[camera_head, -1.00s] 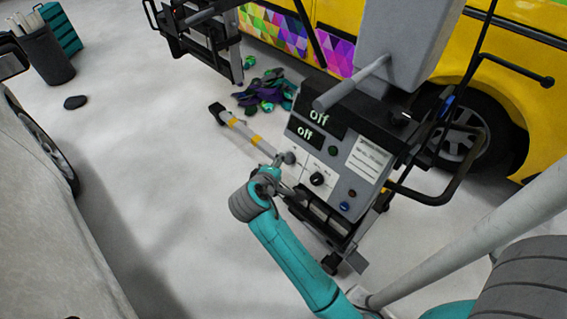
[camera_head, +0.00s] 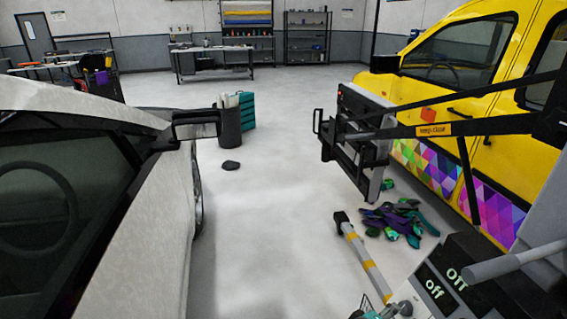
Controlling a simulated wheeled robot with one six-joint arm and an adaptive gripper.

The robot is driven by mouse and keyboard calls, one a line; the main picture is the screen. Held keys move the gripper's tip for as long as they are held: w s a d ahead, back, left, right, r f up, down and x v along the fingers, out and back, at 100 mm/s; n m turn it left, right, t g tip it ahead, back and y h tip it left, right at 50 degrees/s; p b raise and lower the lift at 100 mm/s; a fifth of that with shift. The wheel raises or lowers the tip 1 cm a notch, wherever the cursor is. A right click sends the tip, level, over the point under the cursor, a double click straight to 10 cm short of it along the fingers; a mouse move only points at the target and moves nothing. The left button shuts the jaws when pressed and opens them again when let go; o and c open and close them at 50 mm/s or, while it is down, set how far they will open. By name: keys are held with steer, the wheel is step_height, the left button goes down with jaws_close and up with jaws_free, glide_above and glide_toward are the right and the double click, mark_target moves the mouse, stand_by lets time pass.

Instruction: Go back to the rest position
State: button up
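Only a small teal and grey piece of my arm shows at the bottom edge of the head view, beside the grey machine. My gripper's fingers are below the picture and hidden. A grey bar with yellow bands (camera_head: 366,262) slants up and left from beside the panel to a black end.
A frosty grey car (camera_head: 150,225) fills the left. A yellow van (camera_head: 480,95) with a colourful patterned wrap stands at right. A black frame panel (camera_head: 358,140) hangs on an arm. Purple and teal scraps (camera_head: 398,220) lie on the floor. A bin (camera_head: 229,128) stands behind.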

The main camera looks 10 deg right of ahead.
steer(key=s+a+f+n+t+y, duration=0.1)
steer(key=s+a+f+t+y, duration=0.3)
steer(key=s, duration=0.4)
steer(key=s+a+f+t+y, duration=0.1)
steer(key=s+a+f+y, duration=0.2)
steer(key=s+a+f, duration=0.4)
steer(key=s+a+r+m+t+y, duration=0.1)
steer(key=s+r+m+t, duration=0.1)
steer(key=s+r, duration=0.5)
steer(key=s+a+r+m+t+y, duration=0.2)
steer(key=s+r, duration=0.5)
steer(key=s, duration=0.5)
steer(key=shift+r+m, duration=0.2)
steer(key=shift+m, duration=0.7)
steer(key=shift+o, duration=0.2)
